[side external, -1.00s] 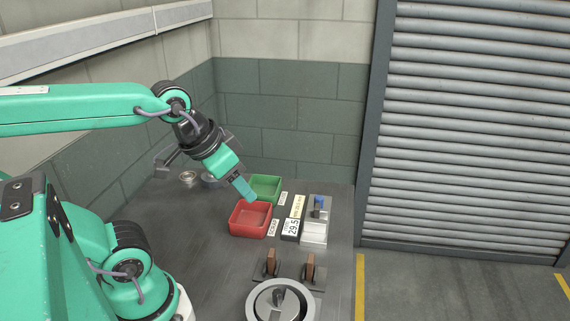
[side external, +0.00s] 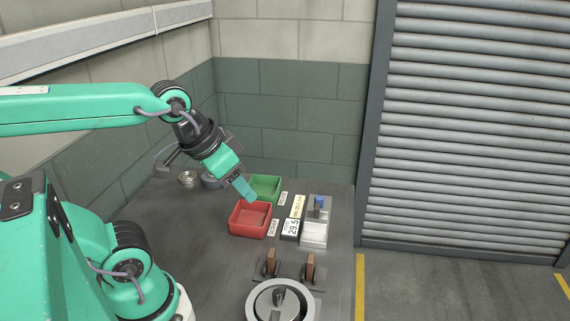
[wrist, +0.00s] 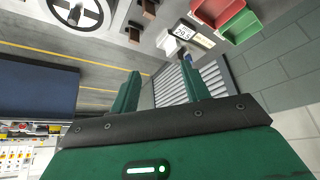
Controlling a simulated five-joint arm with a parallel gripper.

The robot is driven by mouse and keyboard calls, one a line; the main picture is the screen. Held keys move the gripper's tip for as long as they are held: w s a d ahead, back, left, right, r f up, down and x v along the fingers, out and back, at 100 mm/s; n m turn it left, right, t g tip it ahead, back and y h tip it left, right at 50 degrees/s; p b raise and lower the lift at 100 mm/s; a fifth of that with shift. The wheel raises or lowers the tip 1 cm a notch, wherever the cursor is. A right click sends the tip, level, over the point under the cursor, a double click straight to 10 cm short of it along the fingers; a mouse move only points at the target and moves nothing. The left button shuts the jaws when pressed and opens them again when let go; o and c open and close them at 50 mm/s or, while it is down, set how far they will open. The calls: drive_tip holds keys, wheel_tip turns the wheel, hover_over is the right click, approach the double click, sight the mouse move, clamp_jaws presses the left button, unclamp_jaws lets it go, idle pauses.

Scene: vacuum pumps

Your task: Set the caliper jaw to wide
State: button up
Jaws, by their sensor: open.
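The caliper gauge (side external: 315,235) stands at the right side of the bench, a pale block with a blue-topped part (side external: 319,203). A display reading 29.5 (side external: 291,228) sits at its left. In the wrist view the gauge (wrist: 167,43) is near the top, and the blue part (wrist: 187,58) is partly hidden by a finger. How wide the jaw is set cannot be told. My gripper (side external: 246,190) is above the red bin, left of the gauge and apart from it. In the wrist view my gripper (wrist: 162,85) has its two fingers spread with nothing between them.
A red bin (side external: 233,221) and a green bin (side external: 279,188) stand left of the gauge. Two brown upright pieces (side external: 308,267) and a round grey ring with a knob (side external: 256,306) are at the front. Small metal round parts (side external: 188,179) lie at the back left. The bench's middle left is clear.

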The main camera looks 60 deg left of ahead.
drive_tip(key=n+g, duration=0.6)
hover_over(319, 197)
wheel_tip(319, 197, down, 12)
drive_tip(key=shift+s+d+f, duration=0.1)
drive_tip(key=shift+s, duration=0.05)
drive_tip(key=shift+w+f, duration=0.2)
drive_tip(key=shift+f, duration=0.05)
drive_tip(key=shift+f, duration=0.15)
drive_tip(key=shift+f, duration=3.75)
